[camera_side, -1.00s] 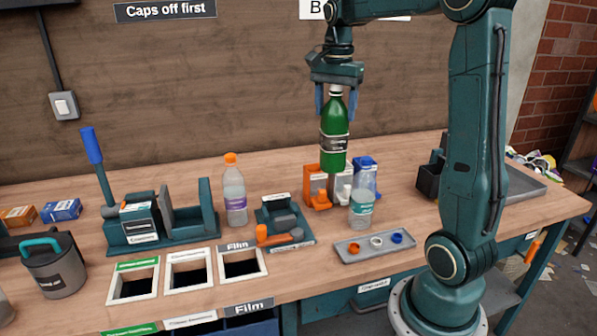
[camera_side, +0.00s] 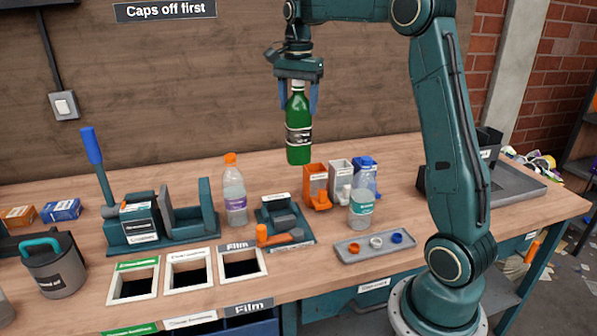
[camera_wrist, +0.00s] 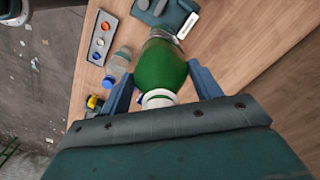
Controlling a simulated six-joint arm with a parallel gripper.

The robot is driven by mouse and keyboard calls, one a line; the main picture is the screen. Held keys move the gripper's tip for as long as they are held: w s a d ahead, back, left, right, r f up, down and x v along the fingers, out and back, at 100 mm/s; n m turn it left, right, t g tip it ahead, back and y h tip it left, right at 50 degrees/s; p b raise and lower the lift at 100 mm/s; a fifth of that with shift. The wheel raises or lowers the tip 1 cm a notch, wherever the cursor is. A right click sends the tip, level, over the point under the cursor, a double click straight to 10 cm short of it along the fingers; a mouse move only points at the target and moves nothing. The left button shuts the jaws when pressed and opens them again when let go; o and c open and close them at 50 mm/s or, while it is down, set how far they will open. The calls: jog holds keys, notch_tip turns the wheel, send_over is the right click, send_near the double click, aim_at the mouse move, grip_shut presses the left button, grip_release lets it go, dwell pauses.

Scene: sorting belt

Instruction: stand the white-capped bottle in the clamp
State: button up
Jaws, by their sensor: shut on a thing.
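A green bottle with a white cap (camera_side: 299,130) hangs upright in the air in the side view. My gripper (camera_side: 298,98) is shut on it near the top, with a blue finger on each side. In the wrist view the green bottle (camera_wrist: 160,68) and its white neck (camera_wrist: 158,98) sit between the fingers (camera_wrist: 162,88). The clamp (camera_side: 280,222), a teal block with an orange handle, stands on the bench below the bottle and a little to its left. It is empty as far as I can see.
A clear orange-capped bottle (camera_side: 234,190) stands left of the clamp. Cap bins (camera_side: 316,186) stand behind, and a grey tray of caps (camera_side: 375,246) lies in front. Square openings (camera_side: 188,270) are at front left.

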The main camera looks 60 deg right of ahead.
jog(key=w, duration=0.1)
jog(key=w+a, duration=0.1)
jog(key=w, duration=0.3)
jog(key=shift+w+a+f, duration=0.1)
jog(key=shift+a+f, duration=0.15)
jog(key=shift+a, duration=0.1)
jog(key=shift+f, duration=0.15)
notch_tip(320, 180, down, 17)
dwell(1.4)
jog(key=shift+f, duration=0.7)
dwell(0.9)
jog(key=o, duration=1.3)
jog(key=shift+r, duration=0.1)
